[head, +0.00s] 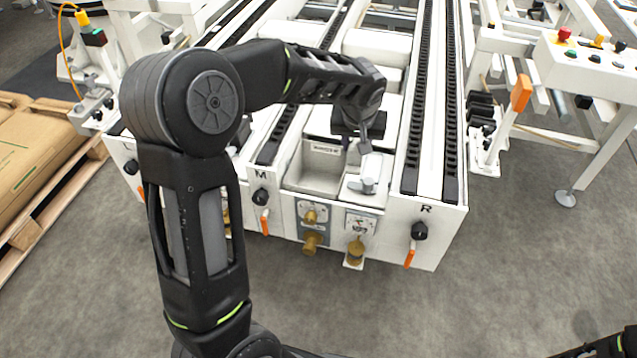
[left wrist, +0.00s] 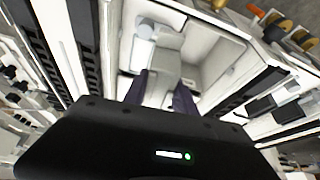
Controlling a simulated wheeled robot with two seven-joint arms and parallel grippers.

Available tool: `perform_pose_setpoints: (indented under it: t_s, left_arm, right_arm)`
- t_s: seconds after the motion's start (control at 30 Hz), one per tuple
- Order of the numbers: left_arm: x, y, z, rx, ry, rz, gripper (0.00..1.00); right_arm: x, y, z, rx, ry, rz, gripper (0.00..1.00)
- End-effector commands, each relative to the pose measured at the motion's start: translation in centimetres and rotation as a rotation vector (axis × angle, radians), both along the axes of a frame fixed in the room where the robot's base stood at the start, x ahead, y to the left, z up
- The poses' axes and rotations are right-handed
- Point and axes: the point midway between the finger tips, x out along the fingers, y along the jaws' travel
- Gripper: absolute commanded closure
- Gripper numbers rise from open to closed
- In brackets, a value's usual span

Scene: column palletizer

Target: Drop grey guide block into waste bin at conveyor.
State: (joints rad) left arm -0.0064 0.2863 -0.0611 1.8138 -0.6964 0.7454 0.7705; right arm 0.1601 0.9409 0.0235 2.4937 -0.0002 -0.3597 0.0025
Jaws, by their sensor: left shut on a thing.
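My left gripper (head: 352,142) reaches over the conveyor's near end, above the right edge of an open white bin (head: 305,178) with a small label on its inner wall. In the left wrist view the two dark fingers (left wrist: 160,97) are shut on a pale grey block, the guide block (left wrist: 164,68). In the head view the block cannot be made out at the gripper. The bin's floor looks bare where it shows. My right gripper is not in view; only a dark part of my right arm shows at the bottom right corner.
A white ledge with a grey knob (head: 367,185) adjoins the bin on the right. Dark conveyor rails (head: 432,100) run along both sides. Brass valves (head: 312,242) and orange-handled levers (head: 409,257) stick out in front. Cartons on a pallet (head: 45,165) stand left.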

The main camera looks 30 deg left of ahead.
Motion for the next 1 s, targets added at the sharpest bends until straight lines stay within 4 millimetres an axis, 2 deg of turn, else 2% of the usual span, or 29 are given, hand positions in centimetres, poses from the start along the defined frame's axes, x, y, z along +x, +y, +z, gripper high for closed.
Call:
perform_pose_setpoints:
  t_s: [0.03, 0.1, 0.2, 0.33, 0.47, 0.77, 1.0]
  left_arm:
    - [0.1, 2.3, -1.1, 0.002, 0.005, 0.077, 1.0]
    - [0.1, 5.3, -2.6, 0.003, 0.003, 0.186, 1.0]
    - [-0.1, 8.9, -4.1, 0.002, 0.003, 0.31, 1.0]
    - [-0.5, 11.7, -5.1, 0.001, 0.0, 0.405, 1.0]
    - [-0.6, 12.5, -5.4, -0.001, -0.001, 0.43, 1.0]
    - [-0.7, 12.4, -5.5, -0.001, 0.0, 0.428, 1.0]
    - [-0.7, 12.4, -7.2, -0.001, 0.002, 0.428, 1.0]
  right_arm:
    - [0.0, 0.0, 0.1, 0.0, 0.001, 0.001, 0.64]
    - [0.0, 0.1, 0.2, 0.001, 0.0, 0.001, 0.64]
    - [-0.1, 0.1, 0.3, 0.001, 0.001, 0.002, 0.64]
    - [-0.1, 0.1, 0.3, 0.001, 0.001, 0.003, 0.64]
    - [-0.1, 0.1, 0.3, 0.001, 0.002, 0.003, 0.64]
    - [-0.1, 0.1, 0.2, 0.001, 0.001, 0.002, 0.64]
    - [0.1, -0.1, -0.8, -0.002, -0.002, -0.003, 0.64]
